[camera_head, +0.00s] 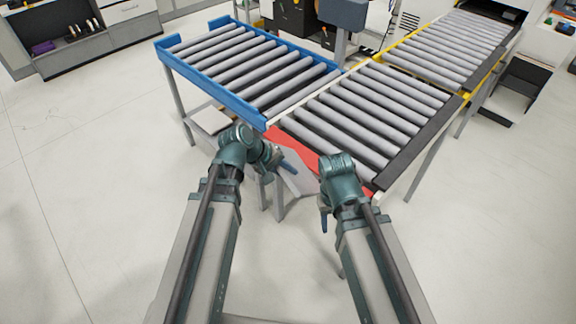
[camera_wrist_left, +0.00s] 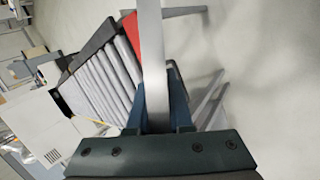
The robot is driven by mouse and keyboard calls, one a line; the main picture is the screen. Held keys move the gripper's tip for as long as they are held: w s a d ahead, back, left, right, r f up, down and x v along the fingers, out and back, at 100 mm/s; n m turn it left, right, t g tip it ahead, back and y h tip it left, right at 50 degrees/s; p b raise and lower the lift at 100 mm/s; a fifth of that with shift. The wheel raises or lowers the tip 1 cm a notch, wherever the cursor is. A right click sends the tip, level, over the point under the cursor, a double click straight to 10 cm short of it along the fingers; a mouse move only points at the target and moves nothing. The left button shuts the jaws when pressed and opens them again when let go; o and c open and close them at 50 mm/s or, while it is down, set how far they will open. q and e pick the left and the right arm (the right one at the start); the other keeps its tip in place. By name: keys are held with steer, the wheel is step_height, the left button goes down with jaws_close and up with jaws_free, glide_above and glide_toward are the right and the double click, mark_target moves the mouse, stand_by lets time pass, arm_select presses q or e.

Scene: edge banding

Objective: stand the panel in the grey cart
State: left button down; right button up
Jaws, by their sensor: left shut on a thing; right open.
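The panel (camera_wrist_left: 153,60) is a thin light-grey board seen nearly edge-on in the left wrist view, standing up between the fingers of my left gripper (camera_wrist_left: 156,118). In the head view a grey face that looks like the panel (camera_head: 297,183) shows beside and below my left gripper (camera_head: 283,165), partly hidden by the arm. My left gripper is shut on it, in front of the conveyor's near end. My right gripper (camera_head: 324,218) is open and empty, pointing down to the right of the panel. I cannot make out the grey cart in either view.
A roller conveyor (camera_head: 360,115) with a red end plate (camera_head: 293,146) stands just beyond both grippers. A blue-framed roller table (camera_head: 212,92) joins it at the left. Conveyor legs stand close by. The floor (camera_head: 90,190) is clear at left and right.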

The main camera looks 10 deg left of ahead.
arm_select(q)
steer(key=r+g+y+p, duration=0.1)
steer(key=p, duration=0.1)
steer(key=r+g+y+p, duration=0.1)
steer(key=y+p, duration=0.1)
steer(key=shift+w+d, duration=0.15)
steer(key=shift+w, duration=0.05)
steer(key=shift+r+g+y+p, duration=0.15)
steer(key=shift+g+y+p, duration=0.25)
steer(key=shift+y+p, duration=0.35)
steer(key=shift+s+y, duration=0.15)
steer(key=shift+y, duration=0.1)
step_height(320, 180, down, 12)
steer(key=b, duration=1.1)
steer(key=shift+b, duration=0.35)
steer(key=shift+r, duration=0.2)
